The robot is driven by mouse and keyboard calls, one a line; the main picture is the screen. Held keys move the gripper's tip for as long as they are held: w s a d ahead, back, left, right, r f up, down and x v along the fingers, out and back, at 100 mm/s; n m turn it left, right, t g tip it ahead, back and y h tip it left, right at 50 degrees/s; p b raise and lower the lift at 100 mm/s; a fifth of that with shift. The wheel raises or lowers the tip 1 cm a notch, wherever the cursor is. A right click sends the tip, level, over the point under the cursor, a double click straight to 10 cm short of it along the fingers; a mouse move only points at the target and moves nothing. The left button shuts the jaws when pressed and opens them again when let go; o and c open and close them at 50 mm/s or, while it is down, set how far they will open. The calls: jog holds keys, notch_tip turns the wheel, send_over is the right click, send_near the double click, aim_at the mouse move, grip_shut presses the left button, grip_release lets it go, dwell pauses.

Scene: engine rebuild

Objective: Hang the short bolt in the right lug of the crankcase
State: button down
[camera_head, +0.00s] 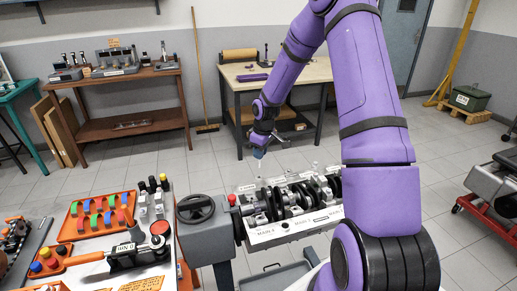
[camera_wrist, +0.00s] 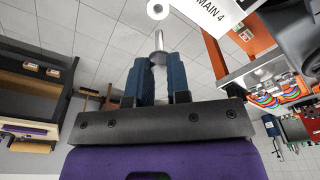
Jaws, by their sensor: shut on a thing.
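My gripper (camera_head: 259,153) hangs above the far side of the crankcase (camera_head: 270,233), a pale block lettered along its near face. In the wrist view its two blue fingers (camera_wrist: 158,62) are shut on a silver bolt (camera_wrist: 158,42). The bolt's wide round flange sits at the fingertips and its shank points away from them. A pale round piece with a dark centre hole (camera_wrist: 157,9) shows beyond the shank's end, apart from it; I cannot tell if it is the right lug. A corner of the crankcase marked MAIN 4 (camera_wrist: 218,22) lies to its right.
A grey stand with a black handwheel (camera_head: 196,208) adjoins the crankcase's left end. Left of it is a bench with an orange tray (camera_head: 72,232) of coloured parts. A wooden table (camera_head: 300,72) stands behind my gripper. A red-framed machine (camera_head: 480,207) is at the right.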

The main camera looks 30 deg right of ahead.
jog(key=shift+f, duration=2.3)
jog(key=shift+f, duration=2.4)
dwell(0.8)
jog(key=c, duration=1.3)
grip_release()
jog(key=shift+r, duration=1.5)
jog(key=o, duration=0.5)
jog(key=shift+o, duration=0.2)
